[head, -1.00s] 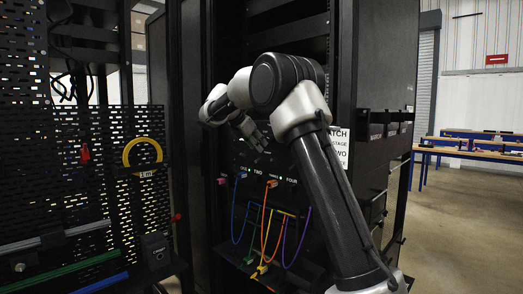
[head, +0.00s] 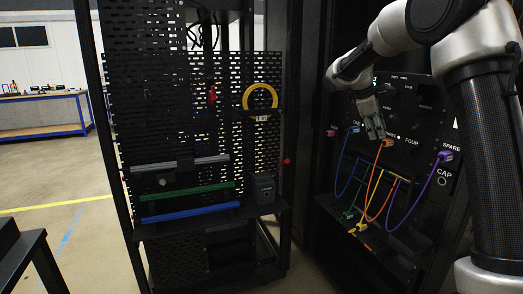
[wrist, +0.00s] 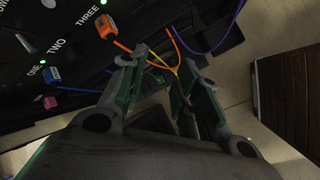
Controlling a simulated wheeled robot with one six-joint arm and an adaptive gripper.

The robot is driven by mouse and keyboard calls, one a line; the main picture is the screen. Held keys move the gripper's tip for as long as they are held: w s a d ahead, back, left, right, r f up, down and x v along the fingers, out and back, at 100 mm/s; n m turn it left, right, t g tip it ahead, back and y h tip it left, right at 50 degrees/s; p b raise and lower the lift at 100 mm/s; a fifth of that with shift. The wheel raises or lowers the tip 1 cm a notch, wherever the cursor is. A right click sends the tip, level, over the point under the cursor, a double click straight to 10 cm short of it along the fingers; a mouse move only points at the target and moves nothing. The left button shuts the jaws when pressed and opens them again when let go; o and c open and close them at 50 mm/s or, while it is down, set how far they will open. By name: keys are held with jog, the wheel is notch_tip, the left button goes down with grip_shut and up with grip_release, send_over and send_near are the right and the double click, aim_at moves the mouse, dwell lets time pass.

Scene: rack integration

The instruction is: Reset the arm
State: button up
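My gripper (head: 372,122) is in front of the dark patch panel (head: 418,92) on the right in the head view, close to the orange plug (head: 388,143). In the wrist view my gripper (wrist: 165,58) has its fingers apart, with nothing held between them. The orange plug (wrist: 106,27) sits at the port labelled THREE, beside the left finger. A purple plug (head: 446,156) sits near the SPARE label. My arm hides part of the panel.
Coloured cables (head: 372,195) hang in loops below the panel over a shelf. A perforated rack panel (head: 180,110) stands to the left, with a yellow ring (head: 246,100) and rails (head: 187,191). Open floor (head: 60,190) lies farther left.

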jog(key=s+a+f+m+t+y, duration=0.1)
jog(key=s+m+y, duration=0.2)
jog(key=s, duration=1.7)
jog(key=s+a+f+m+t+y, duration=0.1)
jog(key=s+m, duration=0.8)
jog(key=s, duration=1.2)
jog(key=shift+a+f+y, duration=0.35)
jog(key=shift+a+y, duration=0.25)
jog(key=shift+y, duration=0.4)
